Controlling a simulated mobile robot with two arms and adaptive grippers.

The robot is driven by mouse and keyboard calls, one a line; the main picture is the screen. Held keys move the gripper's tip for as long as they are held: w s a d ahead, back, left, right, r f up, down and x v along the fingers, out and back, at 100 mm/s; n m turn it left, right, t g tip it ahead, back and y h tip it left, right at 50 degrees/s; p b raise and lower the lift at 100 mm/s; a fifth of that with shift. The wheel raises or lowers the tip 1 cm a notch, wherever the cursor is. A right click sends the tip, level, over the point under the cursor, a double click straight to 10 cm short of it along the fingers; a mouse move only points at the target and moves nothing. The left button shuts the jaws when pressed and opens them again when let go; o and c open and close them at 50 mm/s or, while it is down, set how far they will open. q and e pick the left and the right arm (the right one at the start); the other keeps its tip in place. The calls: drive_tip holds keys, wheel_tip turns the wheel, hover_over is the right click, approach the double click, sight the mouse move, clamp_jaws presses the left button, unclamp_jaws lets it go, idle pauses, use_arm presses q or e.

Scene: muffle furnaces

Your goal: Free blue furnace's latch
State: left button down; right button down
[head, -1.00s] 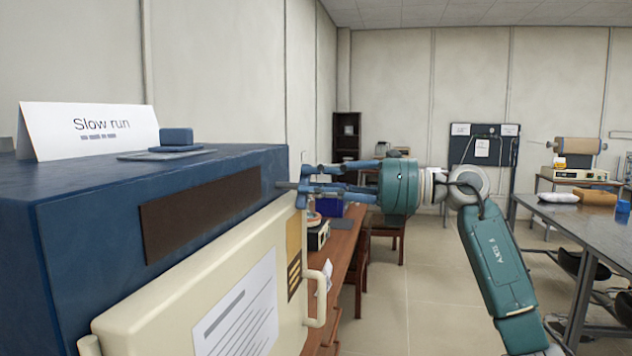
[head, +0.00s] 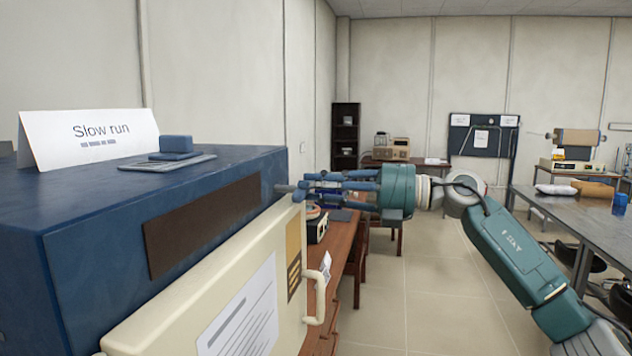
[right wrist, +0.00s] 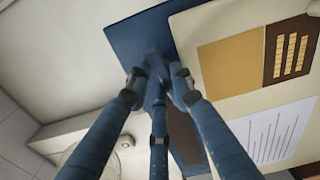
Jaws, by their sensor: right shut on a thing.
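The blue furnace (head: 90,230) fills the left of the head view, with its cream door (head: 150,330) on the front. A small dark latch (head: 284,188) sticks out at the furnace's right front edge, above the door's corner. My right gripper (head: 297,190) reaches it from the right, its blue fingers closed around the latch. In the right wrist view the fingertips (right wrist: 158,82) meet on the latch's dark end against the blue body; the fingers hide most of it. I cannot tell how far the latch is turned. My left gripper is not in view.
A "Slow run" card (head: 88,138) and a small blue block (head: 176,146) are on the furnace top. The door handle (head: 316,308) juts out below my gripper. A wooden bench (head: 338,262) runs behind; a grey table (head: 575,228) stands at right. The floor between is clear.

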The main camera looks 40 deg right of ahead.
drive_tip(key=shift+d+r+m, duration=0.1)
drive_tip(key=shift+d+m, duration=0.05)
drive_tip(key=shift+m, duration=0.65)
drive_tip(key=shift+p, duration=0.3)
drive_tip(key=c, duration=1.5)
unclamp_jaws()
drive_tip(key=shift+w, duration=0.1)
drive_tip(key=shift+f, duration=0.2)
drive_tip(key=shift+d, duration=0.1)
